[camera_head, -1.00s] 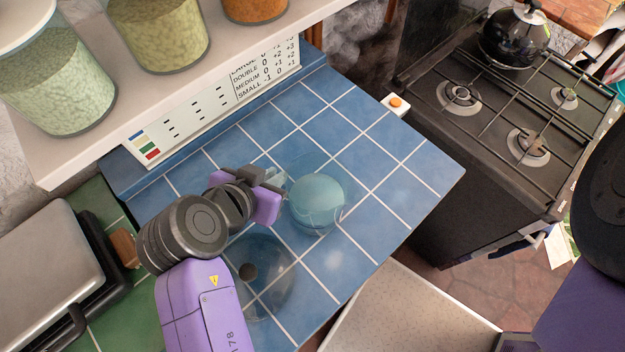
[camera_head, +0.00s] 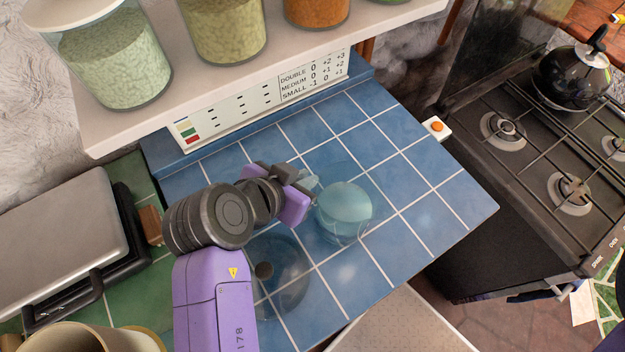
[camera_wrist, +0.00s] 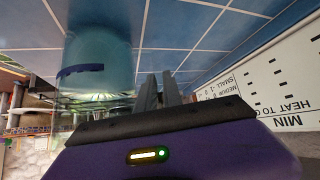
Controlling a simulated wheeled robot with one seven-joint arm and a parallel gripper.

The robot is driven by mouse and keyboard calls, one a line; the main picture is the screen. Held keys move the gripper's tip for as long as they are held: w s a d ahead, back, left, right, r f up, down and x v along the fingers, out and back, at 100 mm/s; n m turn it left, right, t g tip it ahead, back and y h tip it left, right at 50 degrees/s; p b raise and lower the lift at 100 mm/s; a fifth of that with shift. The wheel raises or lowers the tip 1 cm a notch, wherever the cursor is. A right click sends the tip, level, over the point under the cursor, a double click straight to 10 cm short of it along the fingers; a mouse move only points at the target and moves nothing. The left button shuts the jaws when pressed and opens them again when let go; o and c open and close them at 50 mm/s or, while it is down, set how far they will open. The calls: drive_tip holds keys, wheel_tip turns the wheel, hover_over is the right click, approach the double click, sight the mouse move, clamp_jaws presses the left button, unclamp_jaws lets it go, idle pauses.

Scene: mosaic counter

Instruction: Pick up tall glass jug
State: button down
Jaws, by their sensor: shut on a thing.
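The tall glass jug (camera_head: 344,212) is clear with a bluish-green tint and stands on the blue tiled counter, in the middle of the head view. It also shows in the wrist view (camera_wrist: 97,58), left of my fingers.
A clear glass lid (camera_head: 280,285) with a dark knob lies on the blue tiles (camera_head: 425,185), close to my arm. A shelf with filled jars (camera_head: 110,65) overhangs the back. A grey metal appliance (camera_head: 60,235) is at left, a stove with a black kettle (camera_head: 572,75) at right.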

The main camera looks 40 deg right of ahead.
wheel_tip(320, 180, up, 19)
drive_tip(key=b, duration=0.1)
drive_tip(key=shift+r, duration=0.15)
drive_tip(key=c, duration=2)
unclamp_jaws()
drive_tip(key=shift+c, duration=0.2)
clamp_jaws()
drive_tip(key=shift+s, duration=0.1)
